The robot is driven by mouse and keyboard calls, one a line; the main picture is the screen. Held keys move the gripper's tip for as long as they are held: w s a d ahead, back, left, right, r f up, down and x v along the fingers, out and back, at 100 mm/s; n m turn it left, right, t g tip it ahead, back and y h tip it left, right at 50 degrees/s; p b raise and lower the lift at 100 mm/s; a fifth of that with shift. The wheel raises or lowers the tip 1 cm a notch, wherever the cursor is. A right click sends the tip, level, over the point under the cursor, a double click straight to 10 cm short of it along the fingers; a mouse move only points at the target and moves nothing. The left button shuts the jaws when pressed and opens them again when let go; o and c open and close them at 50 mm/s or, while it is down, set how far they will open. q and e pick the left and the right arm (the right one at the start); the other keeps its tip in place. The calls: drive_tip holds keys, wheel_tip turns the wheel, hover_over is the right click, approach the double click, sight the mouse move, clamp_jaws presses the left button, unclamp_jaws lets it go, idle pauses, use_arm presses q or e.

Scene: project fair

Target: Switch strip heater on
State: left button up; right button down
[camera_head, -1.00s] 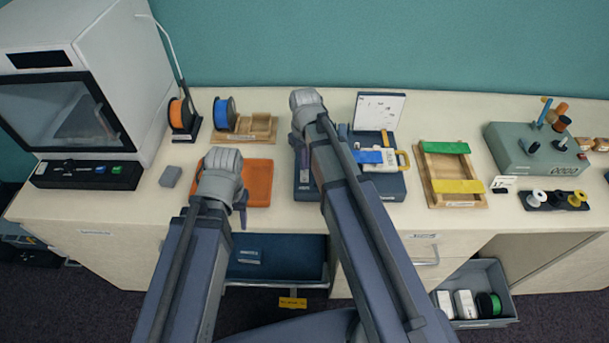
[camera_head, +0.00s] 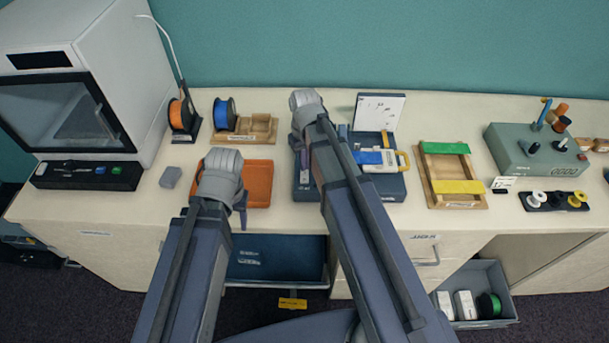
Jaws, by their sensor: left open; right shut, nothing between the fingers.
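I cannot tell for sure which device is the strip heater. A dark blue-grey unit (camera_head: 388,190) with an upright white panel (camera_head: 379,111) stands mid-bench, partly hidden behind my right arm. A blue piece and a white piece with a yellow loop lie on it. My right gripper (camera_head: 305,103) is over the bench at this unit's back left.
Spools (camera_head: 224,112), a wooden frame (camera_head: 453,173) and a grey-green counter box (camera_head: 535,152) share the bench. An open blue drawer (camera_head: 275,259) and a grey bin (camera_head: 478,290) stick out below.

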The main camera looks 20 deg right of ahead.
sight(305, 172)
drive_tip(key=shift+f+b, duration=0.95)
idle(1.0)
drive_tip(key=shift+r, duration=0.1)
wheel_tip(305, 172, up, 7)
drive_tip(key=p, duration=0.7)
drive_tip(key=shift+a, duration=0.1)
drive_tip(key=s+a+f+n+h+b, duration=0.1)
drive_tip(key=s+a+f+b, duration=0.3)
drive_tip(key=s+a, duration=0.6)
drive_tip(key=s, duration=0.4)
drive_tip(key=shift+s+a+f, duration=0.15)
drive_tip(key=shift+f, duration=0.1)
drive_tip(key=shift+s, duration=0.1)
